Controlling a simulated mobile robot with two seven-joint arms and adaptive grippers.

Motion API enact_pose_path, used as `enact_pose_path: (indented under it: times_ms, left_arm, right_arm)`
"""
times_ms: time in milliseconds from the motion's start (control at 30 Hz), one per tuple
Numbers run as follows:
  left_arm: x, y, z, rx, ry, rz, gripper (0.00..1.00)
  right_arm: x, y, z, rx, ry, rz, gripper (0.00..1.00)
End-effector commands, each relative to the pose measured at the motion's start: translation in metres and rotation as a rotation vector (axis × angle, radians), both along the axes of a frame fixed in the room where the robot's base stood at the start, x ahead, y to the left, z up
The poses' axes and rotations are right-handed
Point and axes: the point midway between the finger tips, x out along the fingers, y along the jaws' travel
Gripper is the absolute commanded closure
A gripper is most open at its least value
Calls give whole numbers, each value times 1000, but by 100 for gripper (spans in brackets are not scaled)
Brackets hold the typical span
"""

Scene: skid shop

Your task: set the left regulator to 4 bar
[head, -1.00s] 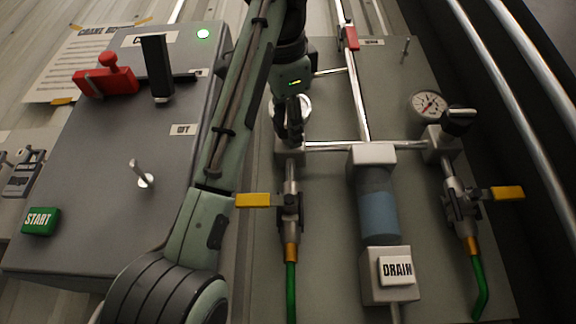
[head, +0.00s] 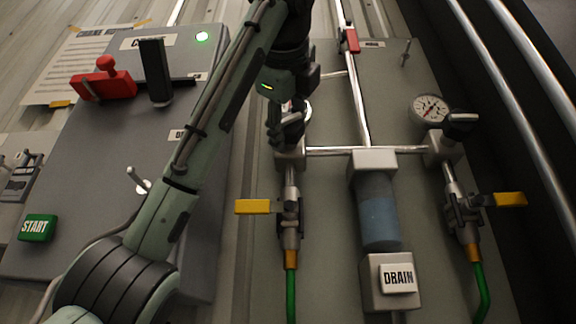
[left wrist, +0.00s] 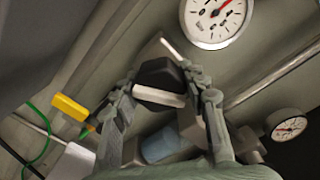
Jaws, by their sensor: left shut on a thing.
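The left regulator (head: 290,153) stands on the grey panel, its upper part mostly hidden by my left gripper (head: 286,127). In the left wrist view, the black knob (left wrist: 158,73) with a pale band sits between the two fingers of this gripper (left wrist: 162,84), which is shut on it. The left gauge (left wrist: 216,18) shows large at the top of that view, its red needle pointing up and right; its numbers are too small to read surely. In the head view only a sliver of this gauge shows behind the gripper. My right gripper is not in view.
The right regulator has a black knob (head: 460,124) and its own gauge (head: 429,108). Yellow valve levers (head: 253,207) sit below both regulators. A filter bowl (head: 380,220) and DRAIN button (head: 397,278) stand between. A control box with a START button (head: 37,228) is at left.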

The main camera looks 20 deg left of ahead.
Motion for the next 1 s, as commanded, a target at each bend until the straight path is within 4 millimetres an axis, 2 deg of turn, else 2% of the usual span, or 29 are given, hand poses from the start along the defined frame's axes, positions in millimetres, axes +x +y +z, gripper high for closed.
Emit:
enact_pose_path:
  times_ms: [133, 600, 1000]
  left_arm:
    - [0, 0, 1, 134, 41, 2, 86]
    - [0, 0, 1, 551, 162, 2, 86]
    - [0, -1, 0, 781, 229, -1, 86]
  right_arm:
    - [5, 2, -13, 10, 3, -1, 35]
    - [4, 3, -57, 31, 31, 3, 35]
    - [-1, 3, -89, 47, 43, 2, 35]
